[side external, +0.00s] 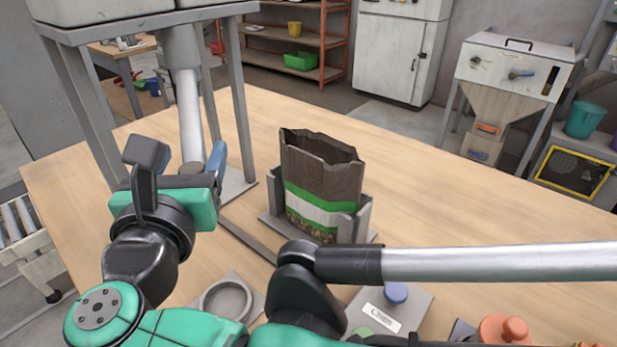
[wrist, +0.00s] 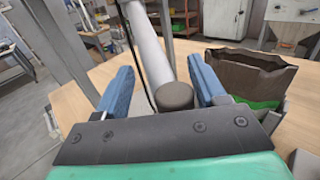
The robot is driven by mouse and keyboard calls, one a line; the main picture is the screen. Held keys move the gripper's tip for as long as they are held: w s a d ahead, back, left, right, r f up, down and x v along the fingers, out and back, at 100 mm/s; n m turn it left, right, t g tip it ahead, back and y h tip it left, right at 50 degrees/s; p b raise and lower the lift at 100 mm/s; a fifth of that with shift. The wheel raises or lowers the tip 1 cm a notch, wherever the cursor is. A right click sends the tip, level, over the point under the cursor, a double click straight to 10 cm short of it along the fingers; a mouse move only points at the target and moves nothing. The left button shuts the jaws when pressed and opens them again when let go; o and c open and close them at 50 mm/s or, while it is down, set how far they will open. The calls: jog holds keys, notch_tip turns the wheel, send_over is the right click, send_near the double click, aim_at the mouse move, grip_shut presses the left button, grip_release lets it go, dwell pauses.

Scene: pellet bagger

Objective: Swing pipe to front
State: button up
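The grey pipe (side external: 189,115) hangs down from under the hopper stand at the left, slightly tilted. It also shows in the wrist view (wrist: 149,55), ending in a dark round cap (wrist: 176,96). My gripper (side external: 192,160) is at the pipe's lower end. In the wrist view my gripper (wrist: 160,72) is open, with one blue finger on each side of the pipe. Gaps show between the pipe and both fingers. An open brown bag (side external: 322,175) with a green and white band stands upright in a grey holder (side external: 362,215), right of the pipe.
The hopper stand's grey legs (side external: 238,100) stand close around the pipe. A round grey ring fixture (side external: 227,300) and a panel with a blue button (side external: 396,293) are on the near side of the wooden table (side external: 440,190). The table's right side is largely clear.

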jog(key=shift+s, duration=0.1)
jog(key=shift+d+n+y, duration=0.5)
jog(key=shift+d+y, duration=0.25)
jog(key=shift+y, duration=0.05)
jog(key=w+d+n+g+y, duration=1.2)
jog(key=w+n+y, duration=0.1)
jog(key=y, duration=0.3)
jog(key=s+d+f+n+h, duration=0.1)
jog(key=s+d+n+h, duration=0.4)
jog(key=d, duration=0.4)
jog(key=s+d+f+n+h, duration=0.2)
jog(key=s+d+n+h, duration=0.4)
jog(key=s+d+n, duration=0.2)
jog(key=shift+d+f+n+t, duration=0.2)
jog(key=shift+d+n+t, duration=0.2)
jog(key=shift+d+n, duration=0.6)
jog(key=shift+w+d, duration=0.1)
jog(key=shift+d, duration=0.05)
